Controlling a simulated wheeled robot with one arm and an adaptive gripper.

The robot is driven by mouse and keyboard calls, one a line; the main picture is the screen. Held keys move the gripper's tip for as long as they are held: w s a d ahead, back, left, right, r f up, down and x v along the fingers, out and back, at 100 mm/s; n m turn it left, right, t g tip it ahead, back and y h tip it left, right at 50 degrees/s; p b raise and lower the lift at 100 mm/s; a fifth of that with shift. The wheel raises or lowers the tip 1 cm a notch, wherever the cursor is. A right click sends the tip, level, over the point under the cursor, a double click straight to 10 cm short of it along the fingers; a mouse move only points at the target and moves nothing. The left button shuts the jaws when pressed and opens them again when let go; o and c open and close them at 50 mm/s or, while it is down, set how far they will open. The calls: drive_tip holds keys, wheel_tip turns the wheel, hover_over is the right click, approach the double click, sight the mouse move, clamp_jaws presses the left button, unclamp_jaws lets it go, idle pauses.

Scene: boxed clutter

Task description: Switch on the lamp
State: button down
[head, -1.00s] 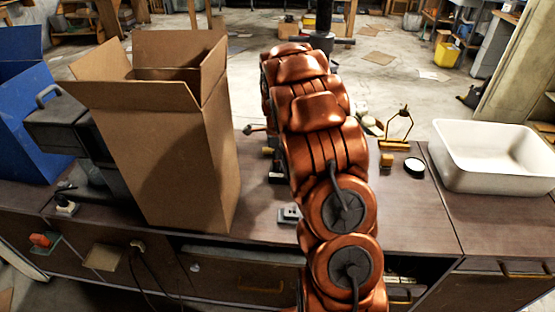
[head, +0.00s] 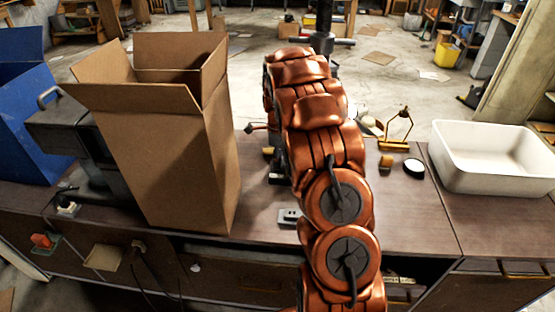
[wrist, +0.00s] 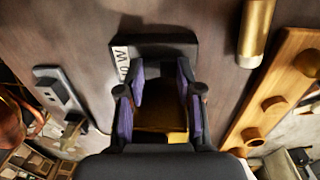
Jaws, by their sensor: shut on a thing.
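My gripper (wrist: 160,88) shows in the wrist view, its two purple-padded fingers on either side of a dark block-like thing (wrist: 153,48) with a brownish-yellow lower part. The fingers are shut on this thing, though the exact contact is hard to see. A white label with dark letters lies at its left edge. I cannot tell whether this thing is part of the lamp, and no lamp is clearly recognisable in either view. In the head view my copper arm hides the gripper and what it holds.
A tall open cardboard box (head: 165,150) stands left of my arm, with a blue box (head: 35,125) beyond it. A grey socket-like block (head: 289,216) lies near the front edge. A white tub (head: 490,185) stands at the right.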

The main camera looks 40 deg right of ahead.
drive_tip(key=c, duration=0.8)
unclamp_jaws()
drive_tip(key=shift+o, duration=0.2)
wheel_tip(320, 180, up, 12)
drive_tip(key=shift+w+d, duration=0.25)
drive_tip(key=shift+w, duration=0.1)
